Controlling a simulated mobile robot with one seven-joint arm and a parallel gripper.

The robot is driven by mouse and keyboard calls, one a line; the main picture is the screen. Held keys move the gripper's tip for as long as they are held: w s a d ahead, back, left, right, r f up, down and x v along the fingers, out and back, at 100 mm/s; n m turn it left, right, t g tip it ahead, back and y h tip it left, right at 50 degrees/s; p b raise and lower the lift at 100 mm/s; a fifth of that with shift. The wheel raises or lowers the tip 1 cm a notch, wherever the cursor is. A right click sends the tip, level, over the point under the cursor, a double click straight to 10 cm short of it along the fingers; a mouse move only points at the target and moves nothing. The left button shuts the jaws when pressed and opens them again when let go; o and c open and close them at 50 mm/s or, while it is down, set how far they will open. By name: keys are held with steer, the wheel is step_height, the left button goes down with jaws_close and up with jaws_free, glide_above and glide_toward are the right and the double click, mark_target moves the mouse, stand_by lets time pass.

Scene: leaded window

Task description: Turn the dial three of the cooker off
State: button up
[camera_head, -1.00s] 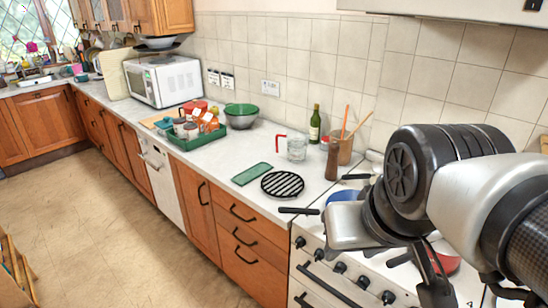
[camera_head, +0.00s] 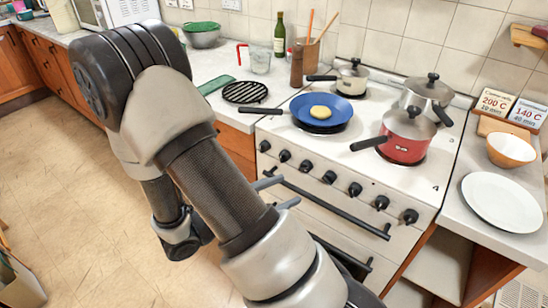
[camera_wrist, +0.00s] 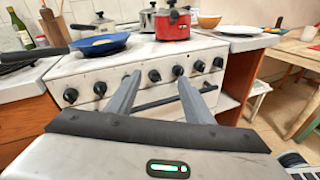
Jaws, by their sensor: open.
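The white cooker (camera_head: 290,131) has a row of several black dials along its front. The third dial from the left (camera_head: 305,166) is on this row; I cannot read dial numbers or settings. In the wrist view, the dial row spans above my fingers, with a middle dial (camera_wrist: 154,76) between the fingertips. My gripper (camera_head: 277,192) is open and empty, in front of the cooker's left half and apparently short of the dials. Its two grey fingers also show in the wrist view (camera_wrist: 159,78), pointing at the dial panel.
A blue frying pan (camera_head: 323,109) with food, a red pot (camera_head: 405,139), a steel pot (camera_head: 427,92) and a cream saucepan (camera_head: 351,78) stand on the hob. The oven handle (camera_head: 335,207) runs below the dials. A white plate (camera_head: 501,202) lies on the right counter.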

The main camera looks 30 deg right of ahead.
steer(key=w+a+f+n+t+b, duration=0.25)
steer(key=f+n+t, duration=0.35)
steer(key=f, duration=0.3)
glide_toward(305, 167)
steer(key=x, duration=0.8)
steer(key=shift+w+f, duration=0.1)
steer(key=shift+f, duration=0.3)
steer(key=c, duration=1)
steer(key=shift+c, duration=0.2)
